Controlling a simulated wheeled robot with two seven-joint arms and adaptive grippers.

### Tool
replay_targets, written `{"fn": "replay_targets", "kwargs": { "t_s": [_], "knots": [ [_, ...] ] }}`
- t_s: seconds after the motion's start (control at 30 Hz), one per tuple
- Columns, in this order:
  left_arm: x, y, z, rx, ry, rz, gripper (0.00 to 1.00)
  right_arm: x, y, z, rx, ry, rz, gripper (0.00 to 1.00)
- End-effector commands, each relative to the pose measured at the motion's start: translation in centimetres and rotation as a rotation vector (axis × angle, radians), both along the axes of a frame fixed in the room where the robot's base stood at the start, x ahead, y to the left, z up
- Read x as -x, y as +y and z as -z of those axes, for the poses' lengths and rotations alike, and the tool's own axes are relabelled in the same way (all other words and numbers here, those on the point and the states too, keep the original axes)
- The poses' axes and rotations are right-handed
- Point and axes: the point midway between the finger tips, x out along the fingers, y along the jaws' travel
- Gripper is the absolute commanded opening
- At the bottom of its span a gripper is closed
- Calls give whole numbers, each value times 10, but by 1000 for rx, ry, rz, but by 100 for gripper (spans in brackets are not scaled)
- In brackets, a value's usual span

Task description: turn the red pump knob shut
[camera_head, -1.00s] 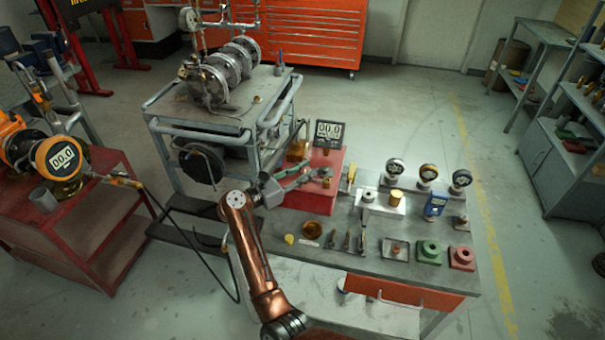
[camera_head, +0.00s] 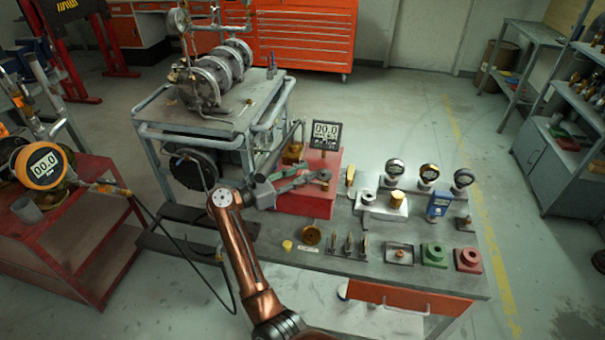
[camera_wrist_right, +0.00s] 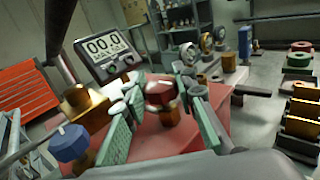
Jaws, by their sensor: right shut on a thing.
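The red pump knob (camera_wrist_right: 160,94) sits on a brass stem above the red pump box (camera_head: 306,203), which stands at the left end of the bench. My right gripper (camera_head: 317,179) reaches over the box from the left. In the right wrist view its two green-padded fingers (camera_wrist_right: 158,84) stand on either side of the red knob, shut on it. In the head view the fingers partly hide the knob. A digital display (camera_head: 326,134) behind the knob reads 00.0; it also shows in the right wrist view (camera_wrist_right: 103,47). My left gripper is out of view.
A blue knob (camera_wrist_right: 68,143) and a brass fitting (camera_wrist_right: 82,104) stand close to the left finger. Gauges (camera_head: 428,175), small brass parts and a green block (camera_head: 433,256) fill the bench to the right. A grey cart (camera_head: 215,115) stands behind.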

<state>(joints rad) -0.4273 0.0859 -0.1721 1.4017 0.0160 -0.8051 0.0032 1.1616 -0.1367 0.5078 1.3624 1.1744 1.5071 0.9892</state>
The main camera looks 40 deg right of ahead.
Motion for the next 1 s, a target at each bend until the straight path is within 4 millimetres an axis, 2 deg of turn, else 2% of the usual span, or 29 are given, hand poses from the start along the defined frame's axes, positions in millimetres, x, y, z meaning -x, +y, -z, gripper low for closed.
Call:
{"fn": "replay_targets", "kwargs": {
  "t_s": [0.1, 0.13, 0.37, 0.73, 0.87, 1.0],
  "knots": [
    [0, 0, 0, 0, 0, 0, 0, 0, 0, 0, 0, 0, 0, 1],
    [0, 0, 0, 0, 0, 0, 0, 0, 0, 0, 0, 0, -1, 27],
    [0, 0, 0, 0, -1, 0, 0, 0, 0, 0, 0, 0, 0, 43],
    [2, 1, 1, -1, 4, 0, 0, -1, 6, 0, 0, 0, -2, 44],
    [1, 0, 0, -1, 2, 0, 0, -3, 24, 0, 0, 0, -3, 44],
    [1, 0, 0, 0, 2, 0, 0, -6, 54, -1, 0, 1, -4, 44]
  ]
}}
